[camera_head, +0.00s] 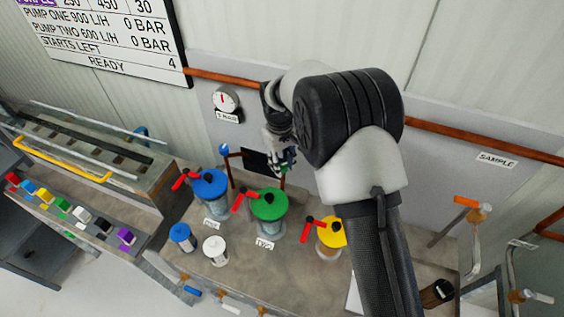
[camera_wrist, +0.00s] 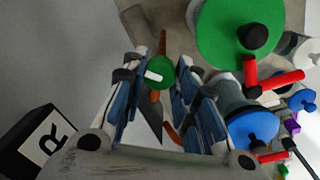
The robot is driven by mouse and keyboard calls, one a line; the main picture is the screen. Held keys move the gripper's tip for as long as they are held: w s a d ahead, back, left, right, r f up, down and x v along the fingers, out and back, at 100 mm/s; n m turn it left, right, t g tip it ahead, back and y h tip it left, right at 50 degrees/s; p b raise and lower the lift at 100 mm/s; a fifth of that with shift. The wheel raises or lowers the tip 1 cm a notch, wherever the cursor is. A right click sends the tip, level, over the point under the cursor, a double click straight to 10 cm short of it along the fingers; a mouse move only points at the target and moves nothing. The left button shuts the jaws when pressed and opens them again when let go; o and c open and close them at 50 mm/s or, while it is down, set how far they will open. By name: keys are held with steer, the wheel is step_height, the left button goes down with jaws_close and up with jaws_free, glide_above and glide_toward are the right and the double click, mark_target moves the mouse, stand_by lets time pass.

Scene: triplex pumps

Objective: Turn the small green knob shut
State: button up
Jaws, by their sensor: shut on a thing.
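The small green knob (camera_wrist: 162,68) with a white bar across it shows in the wrist view, between the fingertips of my gripper (camera_wrist: 155,78). The fingers stand on either side of it and are shut on it. The white bar is slightly tilted. In the head view my gripper (camera_head: 280,157) is in front of the grey back wall, above the bench. There the knob is mostly hidden by my fingers.
Pots with blue (camera_head: 209,182), green (camera_head: 269,204) and yellow (camera_head: 332,231) lids and red handles stand on the bench below. A dial (camera_head: 226,100) is on the wall to the left. A copper pipe (camera_head: 470,139) runs along the wall.

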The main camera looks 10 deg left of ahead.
steer(key=c, duration=0.3)
steer(key=shift+n, duration=0.4)
steer(key=n+p, duration=0.1)
steer(key=n, duration=0.2)
steer(key=shift+n, duration=0.4)
steer(key=shift+n+p, duration=0.35)
steer(key=shift+n, duration=1.85)
steer(key=o, duration=1.1)
steer(key=shift+c, duration=0.2)
